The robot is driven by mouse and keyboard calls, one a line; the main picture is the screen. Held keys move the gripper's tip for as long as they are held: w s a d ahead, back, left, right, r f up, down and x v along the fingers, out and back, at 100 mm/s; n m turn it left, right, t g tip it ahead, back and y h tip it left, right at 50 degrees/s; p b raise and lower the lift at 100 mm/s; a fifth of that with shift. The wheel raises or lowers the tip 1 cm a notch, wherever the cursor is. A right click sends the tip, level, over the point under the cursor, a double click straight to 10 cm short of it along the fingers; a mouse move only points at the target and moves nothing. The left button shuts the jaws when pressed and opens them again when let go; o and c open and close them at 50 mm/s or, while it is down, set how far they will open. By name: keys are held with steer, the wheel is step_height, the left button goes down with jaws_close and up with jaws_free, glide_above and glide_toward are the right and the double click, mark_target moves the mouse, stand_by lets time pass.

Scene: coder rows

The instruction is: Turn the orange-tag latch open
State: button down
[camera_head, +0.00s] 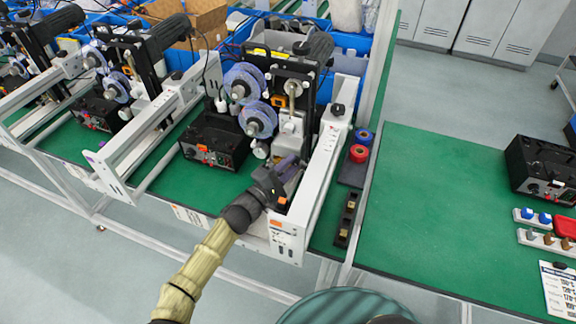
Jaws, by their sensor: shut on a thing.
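My gripper (288,170) reaches in from the bottom at the front of the middle coder, beside the inner face of its white side frame (318,178). Its jaws are shut on a small part that the fingers mostly hide. This looks like the latch, but its handle and angle cannot be made out. A small orange patch (281,200) shows right beside the gripper. An orange label (277,223) is on the front end of the white frame, just below.
Blue-violet reels (258,119) and a black control box (215,140) sit behind and left of my gripper. Red and blue rolls (359,146) lie to the right. The green table (440,210) at right has wide bare space. Another coder (120,80) stands at left.

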steer(key=shift+r, duration=0.1)
steer(key=c, duration=1.3)
jaws_free()
steer(key=shift+w, duration=0.1)
steer(key=shift+o, duration=0.2)
steer(key=shift+b+v, duration=0.85)
steer(key=shift+v, duration=2.95)
